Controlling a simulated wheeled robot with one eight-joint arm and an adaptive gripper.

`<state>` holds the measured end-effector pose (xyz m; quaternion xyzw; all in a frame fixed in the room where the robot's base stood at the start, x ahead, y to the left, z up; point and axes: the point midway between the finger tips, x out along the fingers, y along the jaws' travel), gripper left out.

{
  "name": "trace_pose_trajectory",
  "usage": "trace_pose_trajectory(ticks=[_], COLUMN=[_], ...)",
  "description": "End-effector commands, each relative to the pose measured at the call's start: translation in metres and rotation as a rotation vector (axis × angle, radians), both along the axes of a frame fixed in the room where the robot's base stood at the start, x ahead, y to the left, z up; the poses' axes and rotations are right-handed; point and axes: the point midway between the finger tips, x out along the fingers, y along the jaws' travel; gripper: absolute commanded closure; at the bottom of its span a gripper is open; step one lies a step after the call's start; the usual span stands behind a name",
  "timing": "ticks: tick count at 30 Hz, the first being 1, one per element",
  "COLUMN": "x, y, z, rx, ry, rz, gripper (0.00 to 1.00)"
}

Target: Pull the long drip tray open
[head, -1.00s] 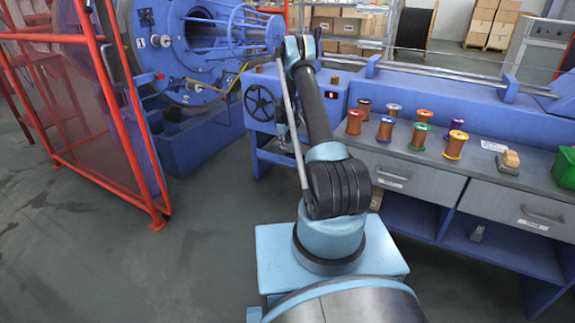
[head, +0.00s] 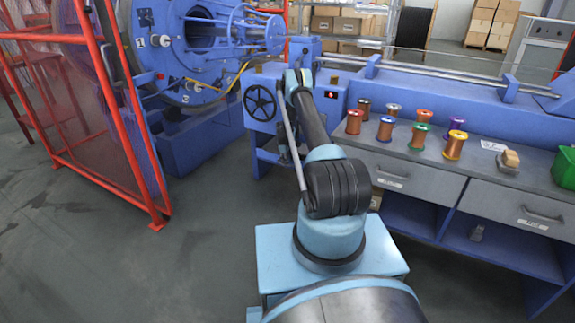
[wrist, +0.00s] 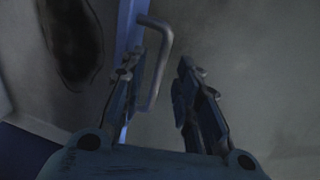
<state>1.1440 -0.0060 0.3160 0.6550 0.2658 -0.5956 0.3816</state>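In the wrist view a grey U-shaped handle (wrist: 164,62) is fixed to a narrow blue edge (wrist: 128,30), which looks like the front of the drip tray. My gripper (wrist: 158,62) is open, its two dark fingers apart. The handle shows in the gap between the fingers, nearer the left finger, which covers part of its lower end. I cannot tell whether either finger touches it. Left of the blue edge is a pale surface with a dark oval patch (wrist: 75,40). In the head view the gripper is mostly hidden behind my arm, and the tray cannot be made out.
In the head view a blue machine with a handwheel (head: 259,102) stands beyond my arm. A red mesh guard (head: 95,110) is at left. A grey workbench (head: 430,165) with several spools and drawers is at right. Open floor (head: 120,270) lies at lower left.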

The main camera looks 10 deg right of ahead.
Motion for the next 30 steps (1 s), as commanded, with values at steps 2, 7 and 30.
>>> trace_pose_trajectory(ticks=[2,7,30], x=[0.001,0.002,-0.003], y=[-0.001,-0.002,0.001], z=[-0.007,-0.014,-0.015], rx=[0.000,0.000,0.000], ry=[0.000,0.000,0.000], rz=[0.000,0.000,0.000], gripper=[0.70,0.70,1.00])
